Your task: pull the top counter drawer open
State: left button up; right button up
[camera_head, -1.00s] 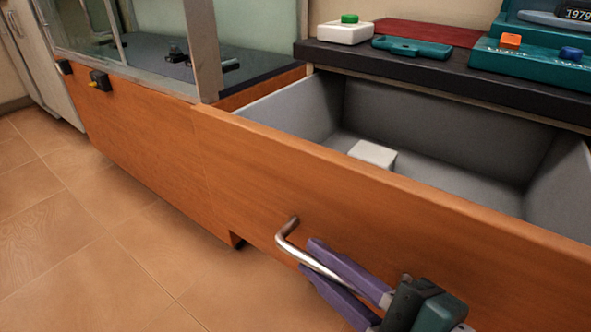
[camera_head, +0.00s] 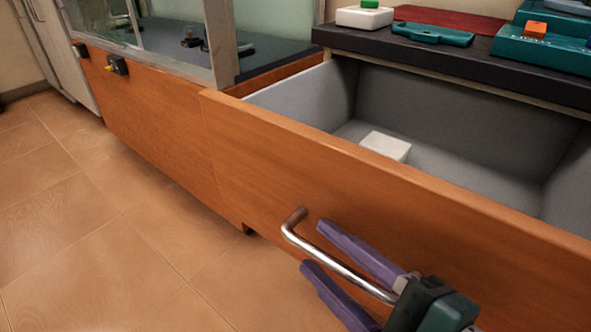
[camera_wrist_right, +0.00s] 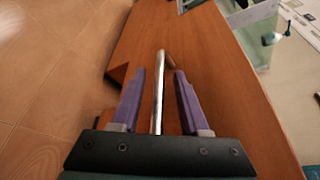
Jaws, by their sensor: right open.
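The top counter drawer (camera_head: 400,195) has a wooden front and a grey inside, and it stands pulled far out from the counter. Its metal bar handle (camera_head: 335,264) is fixed on the front and also shows in the right wrist view (camera_wrist_right: 160,88). My right gripper (camera_head: 311,245) is open, with purple fingers on either side of the bar. In the right wrist view the fingers (camera_wrist_right: 158,72) stand apart from the bar, with gaps on both sides. My left gripper is not in view.
A white block (camera_head: 386,145) lies inside the drawer. The dark countertop (camera_head: 450,68) holds a teal tool (camera_head: 432,34), a white box with a green button (camera_head: 364,16) and teal devices. A glass case (camera_head: 170,35) stands at left. The tiled floor (camera_head: 90,240) is clear.

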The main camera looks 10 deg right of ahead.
jog(key=b+v, duration=0.2)
jog(key=v, duration=0.8)
dwell(0.3)
